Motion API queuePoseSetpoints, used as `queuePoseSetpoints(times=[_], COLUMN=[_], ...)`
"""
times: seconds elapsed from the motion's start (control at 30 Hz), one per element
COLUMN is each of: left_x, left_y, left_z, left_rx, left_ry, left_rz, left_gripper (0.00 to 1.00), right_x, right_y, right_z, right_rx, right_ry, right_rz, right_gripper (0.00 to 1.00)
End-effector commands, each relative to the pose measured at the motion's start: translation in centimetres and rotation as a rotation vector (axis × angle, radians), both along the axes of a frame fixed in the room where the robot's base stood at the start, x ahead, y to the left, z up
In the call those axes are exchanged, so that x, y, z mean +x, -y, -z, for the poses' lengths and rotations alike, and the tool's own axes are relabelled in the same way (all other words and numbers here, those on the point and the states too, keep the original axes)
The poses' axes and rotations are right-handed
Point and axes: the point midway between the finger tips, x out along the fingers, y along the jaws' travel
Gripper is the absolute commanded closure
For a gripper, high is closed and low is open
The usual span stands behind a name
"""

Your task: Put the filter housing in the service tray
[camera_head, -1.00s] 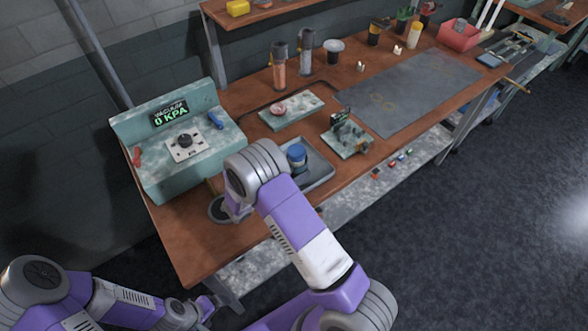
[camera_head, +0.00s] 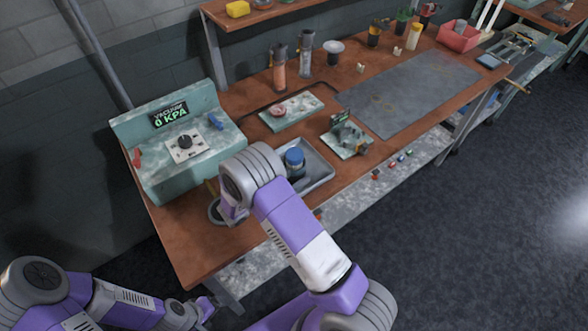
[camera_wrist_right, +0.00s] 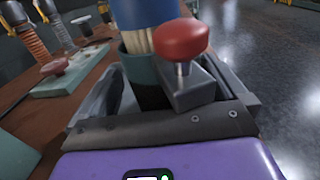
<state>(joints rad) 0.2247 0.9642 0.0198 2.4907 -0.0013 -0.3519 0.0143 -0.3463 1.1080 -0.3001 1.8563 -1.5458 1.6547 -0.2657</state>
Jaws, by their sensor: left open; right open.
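A blue-topped cylinder (camera_head: 294,158), which looks like the filter housing, stands upright in the grey service tray (camera_head: 327,177) in the head view. A blue cylinder with a pale ribbed band (camera_wrist_right: 145,15) is large in the right wrist view, above a dark green part. A red knob (camera_wrist_right: 181,40) on a grey metal bracket (camera_wrist_right: 187,92) is in front of it. My right gripper (camera_wrist_right: 170,95) is open, fingers at either side of these; I cannot tell if they touch. My right arm hides its fingertips in the head view. My left gripper (camera_head: 207,305) is open, low and off the bench.
The vacuum console (camera_head: 180,155) stands at the bench's left. A green plate (camera_head: 291,111) with a pink knob and a green fixture (camera_head: 346,137) lie behind and right of the tray. Two upright columns (camera_head: 279,68) stand at the back. The grey mat (camera_head: 410,90) is clear.

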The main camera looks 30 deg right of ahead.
Motion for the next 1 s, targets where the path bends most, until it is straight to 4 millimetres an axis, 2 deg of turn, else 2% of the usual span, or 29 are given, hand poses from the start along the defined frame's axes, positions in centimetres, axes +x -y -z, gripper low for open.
queuePoseSetpoints(times=[0.2,0.43,0.63,1.0], left_x=[0.0,0.0,0.0,0.0], left_y=[0.0,0.0,0.0,0.0], left_z=[-0.1,-0.1,-0.1,-0.1], left_rx=[0.0,0.0,0.0,0.0], left_ry=[0.0,0.0,0.0,0.0], left_rz=[0.0,0.0,0.0,0.0], left_gripper=[0.15,0.15,0.15,0.15], right_x=[-0.7,-1.4,-1.6,-1.6], right_y=[-5.0,-9.0,-10.3,-10.4], right_z=[0.0,0.0,0.0,0.0], right_rx=[0.0,-0.001,-0.001,-0.001], right_ry=[0.002,0.001,0.0,0.0], right_rz=[-0.007,-0.004,-0.001,-0.001], right_gripper=[0.01,0.01,0.01,0.01])
